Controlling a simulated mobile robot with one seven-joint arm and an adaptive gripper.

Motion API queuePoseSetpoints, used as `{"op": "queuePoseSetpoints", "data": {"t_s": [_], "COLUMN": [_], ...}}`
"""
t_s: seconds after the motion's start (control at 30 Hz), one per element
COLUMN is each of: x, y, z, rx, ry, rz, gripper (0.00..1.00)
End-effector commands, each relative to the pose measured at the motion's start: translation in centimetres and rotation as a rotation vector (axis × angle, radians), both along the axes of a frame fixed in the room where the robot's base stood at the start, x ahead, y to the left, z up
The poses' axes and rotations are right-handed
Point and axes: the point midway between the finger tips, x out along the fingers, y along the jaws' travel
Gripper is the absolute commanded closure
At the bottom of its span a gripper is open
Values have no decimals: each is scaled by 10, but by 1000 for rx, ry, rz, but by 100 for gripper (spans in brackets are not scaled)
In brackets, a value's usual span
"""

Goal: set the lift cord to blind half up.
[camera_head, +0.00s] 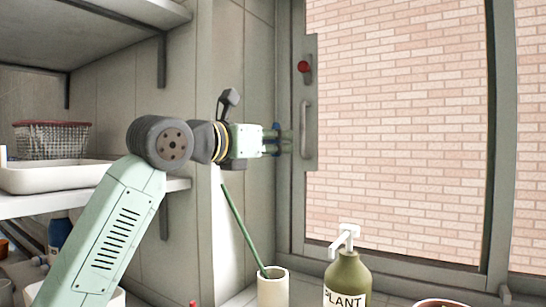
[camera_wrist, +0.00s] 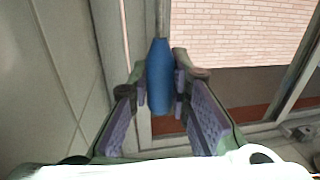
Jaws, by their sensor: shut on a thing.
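The blue pull (camera_wrist: 160,78) of the lift cord stands upright between the fingers of my gripper (camera_wrist: 162,90) in the wrist view, and my gripper is shut on it. A thin cord (camera_wrist: 160,22) runs up from the top of the pull. The blind itself is not seen in either view.
A grey window plate with a red knob (camera_head: 303,66) and an upright handle (camera_head: 306,130) is close to my fingertips. Below stand a green soap bottle (camera_head: 347,280) and a white cup (camera_head: 272,288) with a green stick. Shelves with a wire basket (camera_head: 52,139) are at left.

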Motion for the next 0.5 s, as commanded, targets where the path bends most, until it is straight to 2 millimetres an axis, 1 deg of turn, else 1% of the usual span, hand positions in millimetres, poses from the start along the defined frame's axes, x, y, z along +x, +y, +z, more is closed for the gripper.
{"op": "queuePoseSetpoints", "data": {"t_s": [0.03, 0.1, 0.2, 0.33, 0.5], "x": [3, 3, 3, 2, 3], "y": [2, 2, 2, 2, 2], "z": [18, 30, 43, 51, 54], "rx": [-1, 0, 0, 0, -1], "ry": [1, 0, 0, 1, 2], "rz": [7, 7, 7, 5, 4], "gripper": [100, 100, 100, 100, 100]}}
